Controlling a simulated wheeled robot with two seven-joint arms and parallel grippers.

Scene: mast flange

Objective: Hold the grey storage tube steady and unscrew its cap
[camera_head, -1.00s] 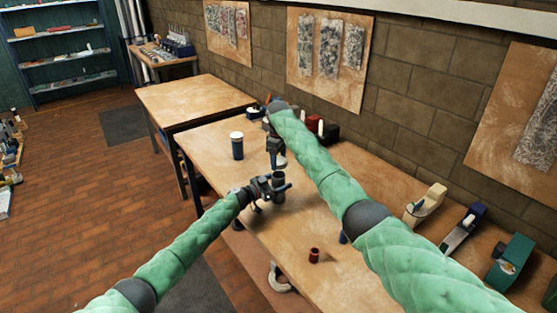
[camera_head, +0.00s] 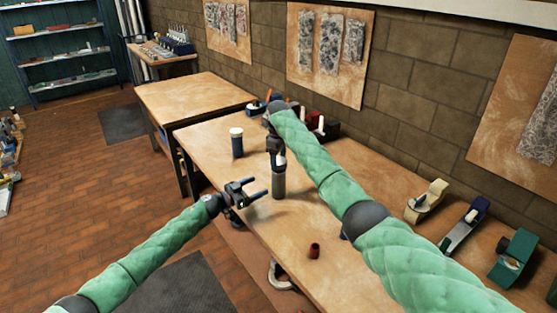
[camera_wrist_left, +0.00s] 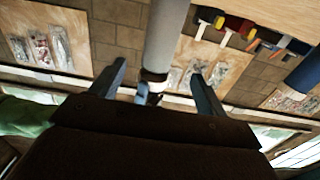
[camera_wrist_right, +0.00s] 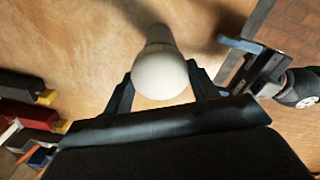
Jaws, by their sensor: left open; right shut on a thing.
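The grey storage tube (camera_head: 279,184) is upright at the table's near left part, with a white cap (camera_head: 280,160) on its top. I cannot tell whether its base touches the table. My right gripper (camera_head: 278,155) comes from above and is shut on the cap; in the right wrist view the cap (camera_wrist_right: 160,76) sits between the fingers, hiding most of the tube. My left gripper (camera_head: 262,188) is open and empty, just left of the tube and apart from it. The left wrist view shows the tube (camera_wrist_left: 167,38) ahead, between the open fingers.
A dark blue tube with a white lid (camera_head: 236,142) stands to the left at the back. A small dark red cup (camera_head: 314,251) is on the table nearer me. Tape dispensers (camera_head: 463,230) line the right side by the wall.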

